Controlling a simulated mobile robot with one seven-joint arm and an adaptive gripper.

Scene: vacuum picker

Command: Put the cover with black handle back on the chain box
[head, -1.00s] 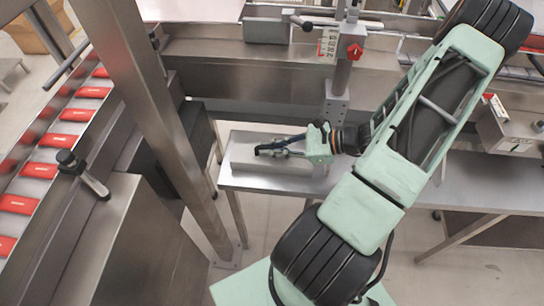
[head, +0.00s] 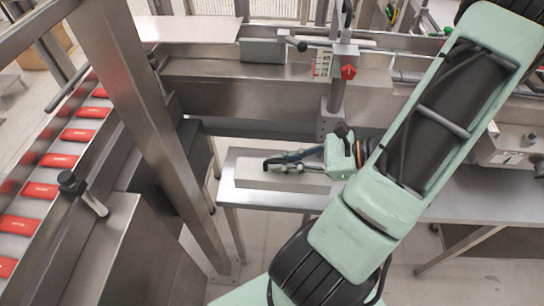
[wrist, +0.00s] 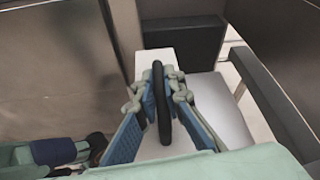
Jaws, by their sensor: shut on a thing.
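The cover is a flat pale grey metal plate (head: 250,180) on or just above the steel table in the head view; I cannot tell if it touches. Its black handle (wrist: 159,105) stands between my blue finger pads in the wrist view. My gripper (head: 270,164) is over the plate and shut on this handle. The plate (wrist: 155,62) shows beyond and under the fingers in the wrist view; my fingers hide part of it. I cannot tell for certain which steel housing is the chain box.
The steel table (head: 228,193) is under my gripper. Behind it runs a long steel machine side (head: 240,95) with a post and red knob (head: 347,72). A slanted steel pillar (head: 165,140) stands left, beside a conveyor with several red packs (head: 58,160).

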